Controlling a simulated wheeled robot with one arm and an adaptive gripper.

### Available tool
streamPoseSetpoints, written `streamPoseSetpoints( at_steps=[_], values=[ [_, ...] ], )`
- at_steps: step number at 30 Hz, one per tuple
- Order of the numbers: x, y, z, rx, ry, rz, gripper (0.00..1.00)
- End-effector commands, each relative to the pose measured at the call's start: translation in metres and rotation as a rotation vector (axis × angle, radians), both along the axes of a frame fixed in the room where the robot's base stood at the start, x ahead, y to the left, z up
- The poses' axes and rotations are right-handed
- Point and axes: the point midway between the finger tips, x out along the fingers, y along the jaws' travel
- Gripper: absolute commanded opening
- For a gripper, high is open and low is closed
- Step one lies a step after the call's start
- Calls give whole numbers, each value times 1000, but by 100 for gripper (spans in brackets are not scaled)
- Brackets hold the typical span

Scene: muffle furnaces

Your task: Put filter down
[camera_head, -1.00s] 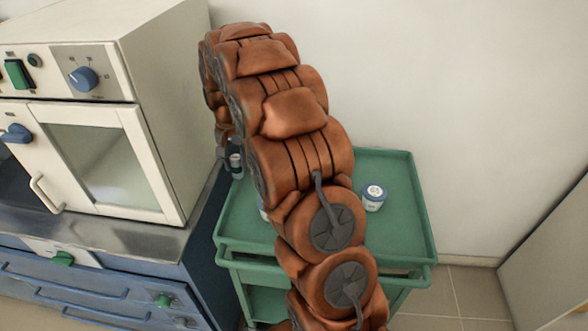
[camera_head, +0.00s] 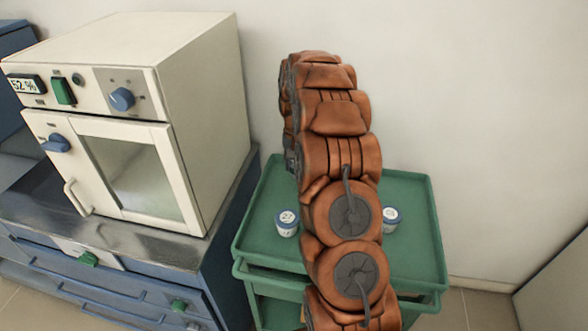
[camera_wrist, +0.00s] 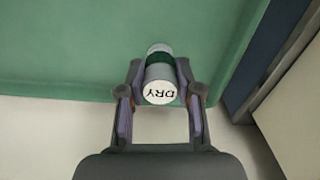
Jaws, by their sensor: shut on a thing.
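The filter (camera_wrist: 160,88) is a grey cylinder with a dark green band and a white end marked "DRY". In the wrist view my gripper (camera_wrist: 160,72) is shut on it, one finger on each side. Behind it lies the green surface of the cart (camera_wrist: 60,45); I cannot tell whether the filter touches it. In the head view my arm covers the middle of the green cart (camera_head: 418,245) and hides my gripper and the filter.
On the cart's top stand a jar (camera_head: 287,223) marked "27", left of my arm, and a second jar (camera_head: 391,219) on its right. A cream furnace (camera_head: 190,120) with a closed door stands left on a blue cabinet.

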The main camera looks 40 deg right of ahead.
Motion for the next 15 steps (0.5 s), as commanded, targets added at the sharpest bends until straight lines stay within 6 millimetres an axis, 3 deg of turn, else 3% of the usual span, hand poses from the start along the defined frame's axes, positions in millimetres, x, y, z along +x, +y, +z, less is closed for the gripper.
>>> streamPoseSetpoints(
  at_steps=[6,15],
  values=[
    [-2,3,-27,4,7,1,0],
    [-1,2,-30,3,3,1,0]
  ],
)
